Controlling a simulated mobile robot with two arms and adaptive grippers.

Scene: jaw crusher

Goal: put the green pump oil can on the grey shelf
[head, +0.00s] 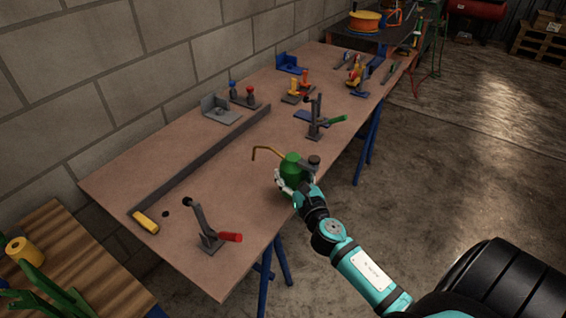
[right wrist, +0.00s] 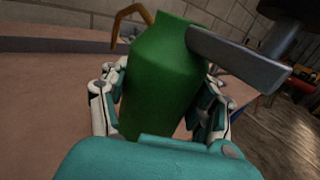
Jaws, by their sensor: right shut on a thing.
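The green pump oil can (head: 292,168) has a bent brass spout and a dark pump lever. My right gripper (head: 288,184) is shut on the can at the near edge of the workbench in the head view. In the right wrist view the can (right wrist: 160,80) stands nearly upright, slightly tilted, between the white-and-teal fingers (right wrist: 160,108). I cannot tell whether its base touches the bench. My left gripper is not in view. I cannot make out a grey shelf for certain in either view.
The brown workbench (head: 190,235) carries a long grey bar (head: 205,158), a red-handled clamp (head: 208,232), a green-handled clamp (head: 318,122), a yellow-handled tool (head: 146,222) and grey and blue brackets. A block wall stands behind. Open concrete floor (head: 450,140) lies to the right.

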